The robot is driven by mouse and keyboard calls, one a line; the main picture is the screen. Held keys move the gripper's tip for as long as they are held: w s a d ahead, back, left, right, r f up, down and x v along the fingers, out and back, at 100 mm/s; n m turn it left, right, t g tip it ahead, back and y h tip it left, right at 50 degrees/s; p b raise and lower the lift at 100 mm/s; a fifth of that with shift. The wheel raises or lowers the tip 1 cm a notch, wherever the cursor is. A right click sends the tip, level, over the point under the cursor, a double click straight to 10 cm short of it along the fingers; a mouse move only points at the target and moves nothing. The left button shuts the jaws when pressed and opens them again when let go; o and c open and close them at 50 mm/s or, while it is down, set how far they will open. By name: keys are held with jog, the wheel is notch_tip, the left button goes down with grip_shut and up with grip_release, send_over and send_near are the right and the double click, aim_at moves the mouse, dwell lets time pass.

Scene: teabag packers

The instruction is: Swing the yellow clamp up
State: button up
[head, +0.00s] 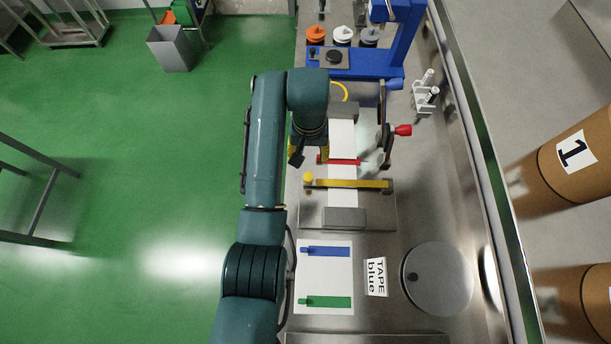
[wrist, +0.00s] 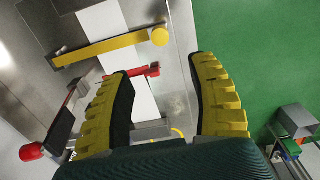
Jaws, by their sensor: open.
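The yellow clamp (head: 350,184) is a flat bar with a round yellow knob at its left end in the head view. It lies across a white strip on the metal fixture. In the wrist view the clamp (wrist: 100,47) runs across the upper left, its knob (wrist: 160,37) just beyond the gap between my fingertips. My gripper (wrist: 163,68) is open and empty, its yellow fingers apart and not seen touching the clamp. In the head view my gripper (head: 295,153) is left of the fixture, behind the clamp, mostly hidden by my arm.
A smaller red clamp (head: 340,162) lies just behind the yellow one. A red-knobbed lever (head: 403,130) stands to the right. A metal block (head: 344,218) sits in front. Blue and green strips lie on a white sheet (head: 325,277). Open floor is left of the bench.

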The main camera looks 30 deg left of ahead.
aim_at(308, 178)
notch_tip(308, 178, down, 15)
jog(key=shift+f+b, duration=0.1)
jog(key=shift+b, duration=0.35)
jog(key=shift+s, duration=0.1)
grip_shut()
